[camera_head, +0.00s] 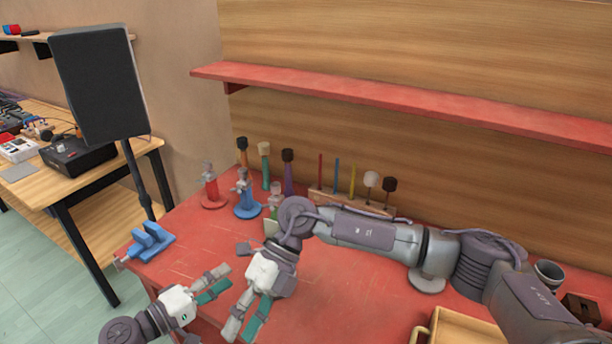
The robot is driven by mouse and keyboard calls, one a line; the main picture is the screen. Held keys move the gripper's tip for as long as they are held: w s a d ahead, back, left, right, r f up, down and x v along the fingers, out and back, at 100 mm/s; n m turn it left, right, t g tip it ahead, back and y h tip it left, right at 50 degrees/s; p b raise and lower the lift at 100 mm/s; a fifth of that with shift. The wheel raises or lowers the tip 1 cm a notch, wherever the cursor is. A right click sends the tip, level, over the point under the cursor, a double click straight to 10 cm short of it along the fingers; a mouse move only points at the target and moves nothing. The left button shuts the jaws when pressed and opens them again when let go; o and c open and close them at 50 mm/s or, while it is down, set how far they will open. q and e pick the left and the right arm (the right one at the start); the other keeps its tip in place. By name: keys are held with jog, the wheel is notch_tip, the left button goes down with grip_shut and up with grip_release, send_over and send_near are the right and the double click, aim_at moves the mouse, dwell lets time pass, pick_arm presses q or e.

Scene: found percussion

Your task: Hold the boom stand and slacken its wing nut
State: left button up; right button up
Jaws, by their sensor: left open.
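Small stands with grey upper fittings stand upright toward the back left of the red table: a red one (210,187), a blue one (246,197) and a green one (274,205). I cannot tell which is the boom stand, and no wing nut is clear at this size. The green stand's lower part is partly hidden by my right arm. My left gripper (229,276) is open and empty over the table's front left, apart from the stands. My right gripper (238,334) points down beside it, in front of the stands; its fingers look apart with nothing between them.
A blue vise (150,241) sits at the red table's left corner. Mallets (287,172) and a rack of sticks (350,201) stand along the back. A red shelf (400,100) hangs above. A wooden tray (460,332) and a dark cup (548,274) are at right.

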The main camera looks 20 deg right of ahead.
jog(key=w+d+r+n+t+h, duration=0.4)
jog(key=w+d+r+n+t, duration=0.25)
jog(key=r, duration=0.35)
jog(key=w+d+r+n+t+h, duration=0.4)
jog(key=w+d+r+n+t, duration=0.15)
jog(key=d+r, duration=0.3)
jog(key=shift+n+g, duration=0.3)
jog(key=shift+g, duration=0.2)
jog(key=x, duration=1.2)
jog(key=shift+w+f, duration=0.25)
jog(key=shift+w, duration=0.25)
grip_shut()
jog(key=shift+r, duration=0.1)
